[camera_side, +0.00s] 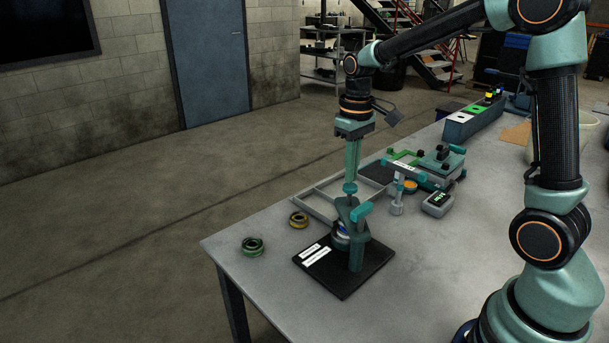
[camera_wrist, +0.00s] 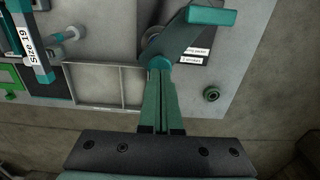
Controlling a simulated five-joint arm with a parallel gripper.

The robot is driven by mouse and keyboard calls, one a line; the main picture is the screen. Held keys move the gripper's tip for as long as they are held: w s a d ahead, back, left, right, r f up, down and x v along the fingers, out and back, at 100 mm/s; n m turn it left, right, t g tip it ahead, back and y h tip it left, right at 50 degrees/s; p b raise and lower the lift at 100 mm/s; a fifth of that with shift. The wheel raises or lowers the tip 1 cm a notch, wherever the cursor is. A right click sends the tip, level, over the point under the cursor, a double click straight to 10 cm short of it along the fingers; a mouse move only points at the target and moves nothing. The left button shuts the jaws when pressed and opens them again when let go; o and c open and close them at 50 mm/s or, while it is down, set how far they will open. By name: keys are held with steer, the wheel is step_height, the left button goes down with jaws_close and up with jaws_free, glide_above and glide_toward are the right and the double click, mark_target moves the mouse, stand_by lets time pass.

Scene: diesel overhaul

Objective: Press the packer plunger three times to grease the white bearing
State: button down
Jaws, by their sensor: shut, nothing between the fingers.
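The packer (camera_side: 355,240) is a teal stand with a side handle (camera_side: 362,211) on a black base plate (camera_side: 330,283). A small white and blue part, seemingly the white bearing (camera_side: 342,231), shows partly inside the packer; the rest is hidden. My gripper (camera_side: 350,179) points straight down, shut and empty, with its tips at or just above the knob; I cannot tell whether they touch. In the wrist view my gripper (camera_wrist: 161,72) ends at the teal plunger top (camera_wrist: 160,62), with the handle (camera_wrist: 212,16) beyond.
A grey frame tray (camera_side: 312,205) lies behind. Teal tools and a grey device (camera_side: 438,204) stand to the right. The front right of the table is clear.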

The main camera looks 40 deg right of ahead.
steer(key=shift+f, duration=1.35)
steer(key=shift+r, duration=1.55)
steer(key=shift+r, duration=0.1)
steer(key=shift+r, duration=2.4)
step_height(320, 180, up, 4)
